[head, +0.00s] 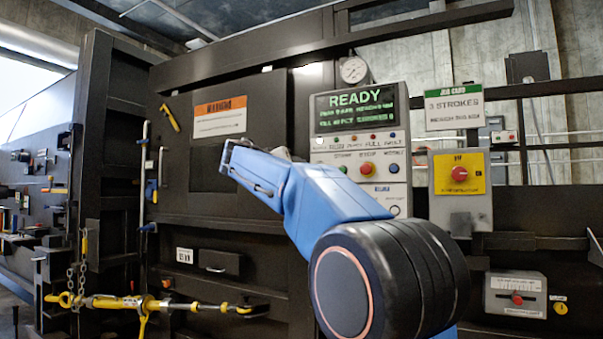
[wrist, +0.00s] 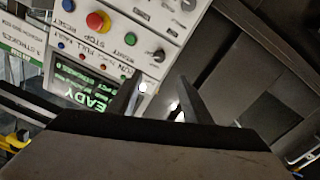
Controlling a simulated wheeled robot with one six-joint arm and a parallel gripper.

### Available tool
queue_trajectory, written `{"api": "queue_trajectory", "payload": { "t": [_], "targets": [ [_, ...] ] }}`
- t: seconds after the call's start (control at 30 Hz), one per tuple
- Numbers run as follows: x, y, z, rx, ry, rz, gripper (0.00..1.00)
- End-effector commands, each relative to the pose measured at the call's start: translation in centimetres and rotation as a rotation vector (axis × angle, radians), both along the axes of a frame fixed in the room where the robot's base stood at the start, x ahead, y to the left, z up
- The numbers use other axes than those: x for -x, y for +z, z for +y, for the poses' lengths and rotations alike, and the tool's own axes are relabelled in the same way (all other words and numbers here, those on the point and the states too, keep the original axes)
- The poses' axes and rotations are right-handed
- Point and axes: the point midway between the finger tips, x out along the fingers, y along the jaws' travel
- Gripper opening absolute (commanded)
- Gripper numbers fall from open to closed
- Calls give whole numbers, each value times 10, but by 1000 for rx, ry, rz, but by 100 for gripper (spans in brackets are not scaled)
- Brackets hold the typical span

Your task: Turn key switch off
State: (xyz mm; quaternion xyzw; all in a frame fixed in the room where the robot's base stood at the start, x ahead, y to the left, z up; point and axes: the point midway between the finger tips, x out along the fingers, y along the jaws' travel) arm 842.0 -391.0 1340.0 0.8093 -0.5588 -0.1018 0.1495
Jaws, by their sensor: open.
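The control panel (head: 360,149) has a lit green display reading READY, small lamps and coloured buttons. It also shows, turned nearly upside down, in the wrist view (wrist: 145,25). There a dark knob with a silver ring (wrist: 157,56) sits beside the green button, and another knob (wrist: 188,4) is at the top edge. I cannot tell for sure which is the key switch, or read its setting. My gripper (wrist: 157,90) is open and empty, its two fingers apart, with the first knob just beyond them. In the head view my blue arm hides the gripper's fingers.
A red emergency knob on a yellow plate (head: 460,174) stands right of the panel, below a green-topped sign (head: 454,107). A pressure gauge (head: 353,70) is above. A dark door with an orange warning label (head: 220,117) lies left. A yellow ratchet binder (head: 150,303) crosses the lower left.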

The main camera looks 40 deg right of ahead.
Motion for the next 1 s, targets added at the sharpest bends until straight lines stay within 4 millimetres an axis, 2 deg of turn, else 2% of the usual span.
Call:
{"api": "queue_trajectory", "payload": {
  "t": [0.7, 1.0],
  "targets": [
    [-43, -1, -114, -2, -1, 2, 45],
    [-56, -1, -149, -2, 0, 2, 45]
  ]
}}
